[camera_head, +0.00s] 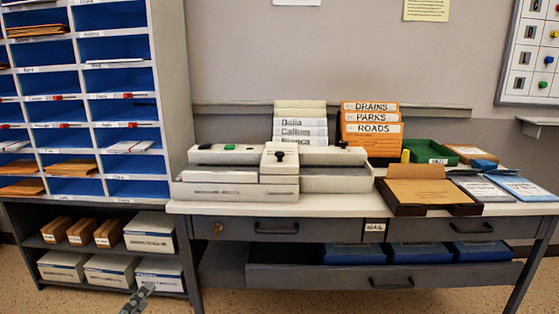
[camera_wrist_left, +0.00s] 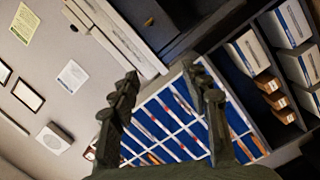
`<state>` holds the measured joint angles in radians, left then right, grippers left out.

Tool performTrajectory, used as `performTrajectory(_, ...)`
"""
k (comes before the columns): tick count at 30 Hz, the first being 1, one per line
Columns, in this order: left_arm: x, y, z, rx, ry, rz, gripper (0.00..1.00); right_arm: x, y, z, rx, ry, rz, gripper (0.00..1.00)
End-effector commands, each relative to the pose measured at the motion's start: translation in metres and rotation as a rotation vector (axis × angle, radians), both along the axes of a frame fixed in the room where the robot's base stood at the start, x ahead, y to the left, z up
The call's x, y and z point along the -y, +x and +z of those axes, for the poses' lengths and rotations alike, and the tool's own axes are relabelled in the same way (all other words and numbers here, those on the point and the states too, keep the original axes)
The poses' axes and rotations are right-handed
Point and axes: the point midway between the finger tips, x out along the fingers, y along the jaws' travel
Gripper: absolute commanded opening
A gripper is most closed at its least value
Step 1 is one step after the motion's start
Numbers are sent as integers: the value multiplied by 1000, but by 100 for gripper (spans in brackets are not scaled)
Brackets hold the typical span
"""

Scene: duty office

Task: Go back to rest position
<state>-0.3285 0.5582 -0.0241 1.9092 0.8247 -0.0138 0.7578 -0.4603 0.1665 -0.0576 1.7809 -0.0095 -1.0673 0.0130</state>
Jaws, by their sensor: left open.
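My left gripper (camera_head: 137,300) shows only as a small dark tip at the bottom edge of the head view, in front of the low shelf. In the left wrist view my left gripper (camera_wrist_left: 162,95) is open, its two dark fingers apart with nothing between them. Beyond the fingers is the blue pigeonhole cabinet (camera_wrist_left: 160,125), which appears tilted. My right gripper is not in the head view.
The desk (camera_head: 340,210) carries white box units (camera_head: 235,190), orange binders (camera_head: 371,128) and a brown tray (camera_head: 425,208). Its lower drawer (camera_head: 385,277) stands open with blue boxes (camera_head: 415,253) inside. The pigeonhole cabinet (camera_head: 158,80) and low shelf (camera_head: 80,247) stand left. Floor shows in front.

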Motion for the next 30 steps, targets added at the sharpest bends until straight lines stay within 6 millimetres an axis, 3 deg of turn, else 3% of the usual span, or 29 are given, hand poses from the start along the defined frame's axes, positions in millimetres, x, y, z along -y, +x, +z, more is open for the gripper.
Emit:
performTrajectory(2,-9,0,0,-11,71,-23,47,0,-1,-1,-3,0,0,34)
performTrajectory(8,-9,-21,-71,-187,376,-89,47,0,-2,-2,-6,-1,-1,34)
performTrajectory(14,-31,-58,-146,-397,729,-188,47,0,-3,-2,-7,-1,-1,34)
performTrajectory(18,-62,-99,-198,-581,1014,-287,47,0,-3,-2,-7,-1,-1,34)
performTrajectory(21,-90,-131,-225,-716,1204,-362,47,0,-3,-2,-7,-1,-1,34)
performTrajectory(25,-126,-171,-247,-880,1405,-454,47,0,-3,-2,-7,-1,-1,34)
performTrajectory(30,-170,-220,-259,-1088,1623,-574,47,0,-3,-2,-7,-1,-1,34)
